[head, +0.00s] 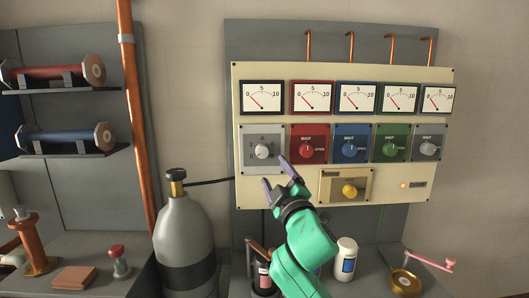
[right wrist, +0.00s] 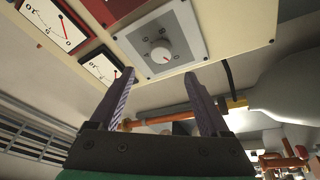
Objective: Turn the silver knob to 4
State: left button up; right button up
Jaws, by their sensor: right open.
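The silver knob (head: 262,151) sits on a light grey square plate at the left end of the cream panel's knob row. It also shows in the right wrist view (right wrist: 160,52), with a small red mark near its edge. The plate's markings are too small to read surely, so I cannot tell its setting. My right gripper (head: 275,173) is open and empty, just below and right of the knob in the head view. In the right wrist view its two purple fingers (right wrist: 158,76) are apart, with the knob beyond the gap between them, not held. My left gripper is not in view.
Red (head: 306,150), blue (head: 349,149), green (head: 390,149) and another grey knob (head: 428,148) stand to the right, under a row of gauges. A yellow knob (head: 350,190) is below. A grey gas cylinder (head: 184,232) stands lower left; its thin hose runs towards the panel.

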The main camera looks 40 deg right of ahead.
aim_at(263, 153)
jog(key=p+x, duration=0.2)
jog(key=x, duration=0.6)
jog(key=shift+w+r+p, duration=0.1)
jog(key=shift+w+p, duration=0.25)
jog(key=shift+w, duration=0.05)
jog(key=shift+w+d, duration=0.35)
jog(key=shift+w, duration=0.15)
grip_shut()
